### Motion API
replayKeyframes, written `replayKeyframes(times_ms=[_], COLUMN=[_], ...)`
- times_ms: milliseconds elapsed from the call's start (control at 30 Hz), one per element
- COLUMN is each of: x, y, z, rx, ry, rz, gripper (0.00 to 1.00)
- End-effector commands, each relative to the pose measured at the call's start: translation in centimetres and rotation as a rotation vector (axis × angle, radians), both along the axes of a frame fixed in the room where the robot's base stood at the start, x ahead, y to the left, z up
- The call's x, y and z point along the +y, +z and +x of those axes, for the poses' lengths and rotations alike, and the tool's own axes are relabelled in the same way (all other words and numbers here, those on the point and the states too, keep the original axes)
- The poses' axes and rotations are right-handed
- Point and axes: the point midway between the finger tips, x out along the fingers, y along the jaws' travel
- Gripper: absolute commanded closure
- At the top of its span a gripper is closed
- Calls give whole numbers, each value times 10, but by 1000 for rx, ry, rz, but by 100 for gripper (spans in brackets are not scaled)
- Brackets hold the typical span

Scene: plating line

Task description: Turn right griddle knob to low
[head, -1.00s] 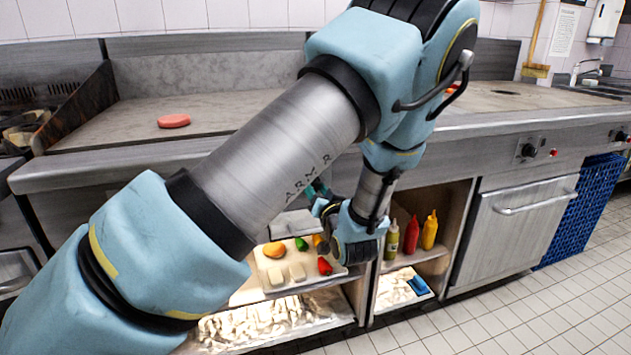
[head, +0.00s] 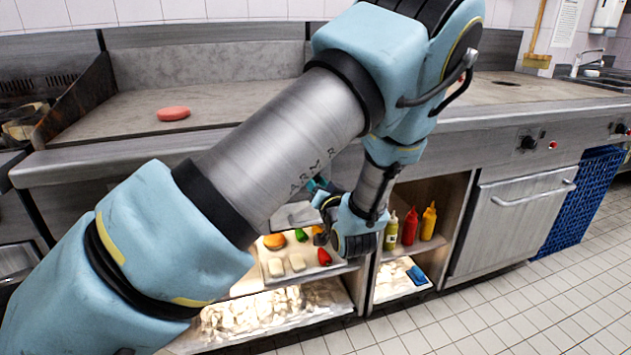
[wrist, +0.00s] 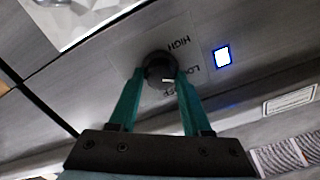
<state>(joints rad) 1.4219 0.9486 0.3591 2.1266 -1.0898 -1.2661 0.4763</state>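In the wrist view, a round black knob (wrist: 158,66) sits on a grey metal panel, with a short white mark pointing toward the lower right. HIGH is printed to its upper right; the lower labels, partly covered by a finger, look like LOW and OFF. My gripper (wrist: 161,74) has its two teal fingers on either side of this knob, with no clear gap visible. In the head view, my gripper (head: 322,188) is partly behind my arm, below the counter edge, and the gripped knob is hidden. The griddle (head: 240,92) top lies behind my arm.
A lit square indicator (wrist: 222,56) is beside the knob. A pink patty (head: 173,113) lies on the griddle. Below are a food tray (head: 272,278) and several bottles (head: 409,226) on shelves. Another knob (head: 528,143) is farther right. The tiled floor (head: 500,310) is clear.

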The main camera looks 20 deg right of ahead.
Motion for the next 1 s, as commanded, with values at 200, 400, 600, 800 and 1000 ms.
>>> replayKeyframes(times_ms=[200, 400, 600, 800, 1000], x=[1, 7, 11, 14, 14], y=[3, 1, 1, 1, 1], z=[-17, -59, -92, -107, -108], rx=[-8, -4, -1, -3, -3], ry=[0, -1, -1, 1, 1], rz=[-5, -2, -2, 0, 0], gripper=[25, 25, 25, 25, 25])
